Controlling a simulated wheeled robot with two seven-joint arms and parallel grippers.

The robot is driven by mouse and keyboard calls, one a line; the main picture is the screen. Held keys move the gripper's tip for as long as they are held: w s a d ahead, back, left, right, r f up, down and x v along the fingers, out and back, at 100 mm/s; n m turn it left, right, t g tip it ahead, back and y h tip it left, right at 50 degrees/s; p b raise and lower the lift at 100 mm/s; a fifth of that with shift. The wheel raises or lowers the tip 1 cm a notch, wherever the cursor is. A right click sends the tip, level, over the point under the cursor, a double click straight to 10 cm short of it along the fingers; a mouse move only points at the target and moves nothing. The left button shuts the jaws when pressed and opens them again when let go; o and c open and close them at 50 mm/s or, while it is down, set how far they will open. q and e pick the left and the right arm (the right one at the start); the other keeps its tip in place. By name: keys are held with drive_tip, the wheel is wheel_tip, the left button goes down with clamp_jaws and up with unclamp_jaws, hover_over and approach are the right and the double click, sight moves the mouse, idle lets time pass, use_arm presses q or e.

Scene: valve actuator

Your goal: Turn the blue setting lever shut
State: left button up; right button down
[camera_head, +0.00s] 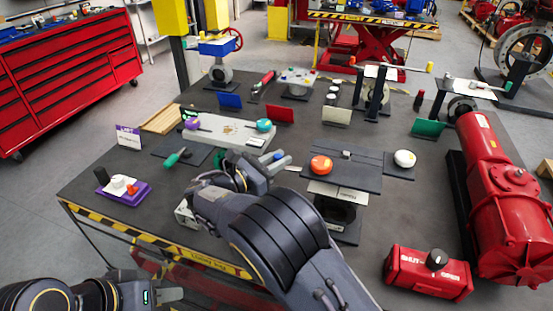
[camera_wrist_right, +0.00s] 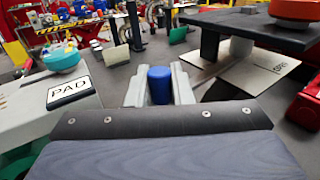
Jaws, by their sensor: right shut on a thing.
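The blue setting lever (camera_wrist_right: 160,85) stands between the two grey fingers of my right gripper (camera_wrist_right: 159,84) in the right wrist view, and the fingers are closed on it. In the head view my right gripper (camera_head: 280,162) is beside the left edge of a dark plate; my wrist and arm hide most of the lever and its mount. My left gripper (camera_head: 168,295) is at the bottom left of the head view, off the table's front edge, away from the lever; its finger gap is not clear.
A light pad block (camera_wrist_right: 40,120) lies left. A red box (camera_head: 428,273) and red actuator (camera_head: 497,190) stand right.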

drive_tip(key=shift+w+d, duration=0.25)
drive_tip(key=shift+w, duration=0.7)
drive_tip(key=c, duration=1.3)
unclamp_jaws()
drive_tip(key=shift+c, duration=0.2)
drive_tip(key=shift+s+a, duration=0.3)
drive_tip(key=shift+a, duration=0.05)
drive_tip(key=b+v, duration=0.1)
drive_tip(key=v, duration=0.6)
drive_tip(key=shift+b, duration=0.35)
